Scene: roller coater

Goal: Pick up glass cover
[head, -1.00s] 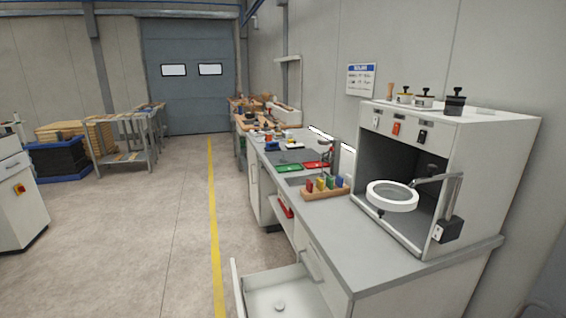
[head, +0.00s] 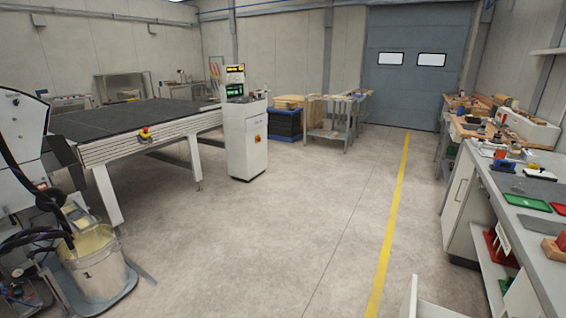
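I cannot make out a glass cover in the head view. Neither of my grippers shows. A long workbench (head: 535,190) runs along the right side with several small items on it, among them a green tray (head: 520,203). Part of a white open drawer (head: 428,306) shows at the bottom edge, and its inside is mostly hidden.
Open floor with a yellow line (head: 390,238) fills the middle. A dark-topped table (head: 140,118) and a white control cabinet (head: 246,142) stand on the left. A bucket (head: 97,268) with hoses is near left. A metal rack (head: 335,122) stands far back.

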